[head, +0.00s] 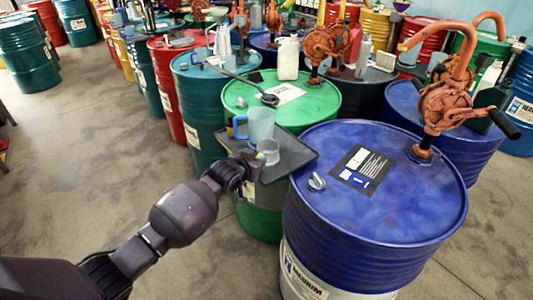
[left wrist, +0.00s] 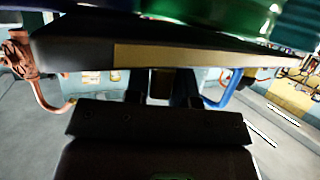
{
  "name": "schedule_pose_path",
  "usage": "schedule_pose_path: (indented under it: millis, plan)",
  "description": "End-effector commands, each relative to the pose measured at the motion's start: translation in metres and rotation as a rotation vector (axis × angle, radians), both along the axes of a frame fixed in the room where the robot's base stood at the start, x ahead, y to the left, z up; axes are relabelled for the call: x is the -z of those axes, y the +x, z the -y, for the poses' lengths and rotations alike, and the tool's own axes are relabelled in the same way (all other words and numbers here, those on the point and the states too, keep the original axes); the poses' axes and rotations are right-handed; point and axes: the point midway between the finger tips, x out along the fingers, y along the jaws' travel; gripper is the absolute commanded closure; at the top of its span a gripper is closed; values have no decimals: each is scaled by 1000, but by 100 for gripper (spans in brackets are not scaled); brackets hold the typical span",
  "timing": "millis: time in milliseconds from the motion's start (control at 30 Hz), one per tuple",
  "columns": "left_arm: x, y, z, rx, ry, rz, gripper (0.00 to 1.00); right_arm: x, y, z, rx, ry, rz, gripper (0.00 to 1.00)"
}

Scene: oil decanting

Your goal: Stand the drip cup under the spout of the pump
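A small clear cup (head: 268,152), which looks like the drip cup, stands upright on a dark grey tray (head: 294,150), beside a blue jug (head: 260,125). The orange pump (head: 440,105) stands on the blue drum (head: 380,210) at right; its spout (head: 412,42) arches to the left, high above the drum top. My left gripper (head: 250,172) is at the tray's near-left edge, close to the cup. In the left wrist view its dark fingers (left wrist: 162,88) look apart; whether they touch anything is unclear. My right gripper is not in view.
The blue drum top carries a label (head: 362,168) and a grey bung (head: 317,182); much of it is bare. A green drum (head: 300,105) behind the tray holds a white bottle (head: 288,58) and a second pump (head: 318,45). Concrete floor at left is free.

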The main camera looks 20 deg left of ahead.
Motion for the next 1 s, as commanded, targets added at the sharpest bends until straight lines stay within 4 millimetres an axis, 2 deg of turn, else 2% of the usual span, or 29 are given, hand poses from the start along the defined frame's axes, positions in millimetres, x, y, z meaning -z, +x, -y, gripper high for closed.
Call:
schedule_pose_path:
  millis: [33,133,567,767,1000]
  plan:
    - [0,0,0,0,0,0,85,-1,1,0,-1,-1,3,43]
    - [0,0,0,0,0,-1,100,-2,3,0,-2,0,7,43]
    - [-6,0,0,0,1,1,100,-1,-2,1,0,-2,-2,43]
    - [-37,0,0,1,1,6,100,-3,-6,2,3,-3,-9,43]
    - [-99,0,0,1,1,7,100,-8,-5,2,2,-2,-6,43]
